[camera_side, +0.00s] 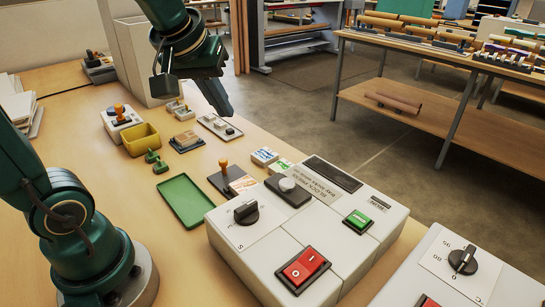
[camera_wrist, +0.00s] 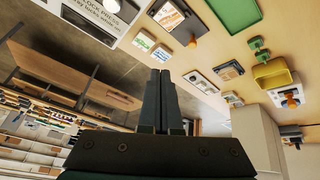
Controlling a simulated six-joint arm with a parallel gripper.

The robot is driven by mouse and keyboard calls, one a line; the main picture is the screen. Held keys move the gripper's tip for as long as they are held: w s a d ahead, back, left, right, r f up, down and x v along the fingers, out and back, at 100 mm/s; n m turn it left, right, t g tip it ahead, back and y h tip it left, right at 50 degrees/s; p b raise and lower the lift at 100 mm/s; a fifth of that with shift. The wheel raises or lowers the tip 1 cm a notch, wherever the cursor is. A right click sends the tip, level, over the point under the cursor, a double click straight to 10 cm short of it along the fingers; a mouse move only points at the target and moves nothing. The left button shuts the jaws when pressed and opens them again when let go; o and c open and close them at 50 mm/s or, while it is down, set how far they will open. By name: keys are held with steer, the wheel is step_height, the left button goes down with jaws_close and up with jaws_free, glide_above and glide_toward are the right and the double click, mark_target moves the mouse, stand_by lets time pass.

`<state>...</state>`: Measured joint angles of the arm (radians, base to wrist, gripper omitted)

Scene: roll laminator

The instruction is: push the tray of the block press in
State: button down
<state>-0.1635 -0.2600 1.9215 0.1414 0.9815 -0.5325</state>
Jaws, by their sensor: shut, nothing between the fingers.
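The block press (camera_side: 325,215) is a white box with a "BLOCK PRESS" label, front right in the side view. Its corner shows at the top left of the wrist view (camera_wrist: 106,22). A dark tray (camera_side: 217,181) with an orange knob sticks out from its far left side, with a printed card on it. The tray also shows at the top of the wrist view (camera_wrist: 157,13). My gripper (camera_side: 225,110) is shut and empty, above the table beyond the tray and well apart from it. Its closed fingers show in the wrist view (camera_wrist: 160,73).
The press top carries a black dial (camera_side: 246,211), a red switch (camera_side: 303,269) and a green button (camera_side: 357,221). Small cards (camera_side: 264,156) lie beside the tray. A green tray (camera_side: 186,201), a yellow bin (camera_side: 141,140) and stamps stand nearby. The table's right edge drops to the floor.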

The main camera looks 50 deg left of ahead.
mark_target(252, 183)
steer(key=w+a+f+n+g+y, duration=0.1)
steer(key=w+a+f+n+g, duration=0.2)
steer(key=w+a, duration=0.4)
steer(key=a+f, duration=0.3)
steer(key=f, duration=0.1)
steer(key=a+f+n, duration=0.1)
steer(key=a+f, duration=0.2)
steer(key=f, duration=0.2)
steer(key=a+f+n, duration=0.1)
steer(key=a+f, duration=0.2)
steer(key=f, duration=0.2)
steer(key=shift+w+a+f+g, duration=0.1)
steer(key=shift+w+f+g, duration=0.15)
steer(key=shift+g, duration=0.15)
steer(key=shift+f, duration=0.35)
steer(key=shift+s+d+r, duration=0.1)
steer(key=shift+s+d, duration=0.3)
steer(key=shift+d, duration=0.5)
steer(key=shift+s+d, duration=0.4)
steer(key=shift+d, duration=0.45)
steer(key=d, duration=1.2)
steer(key=shift+d, duration=0.15)
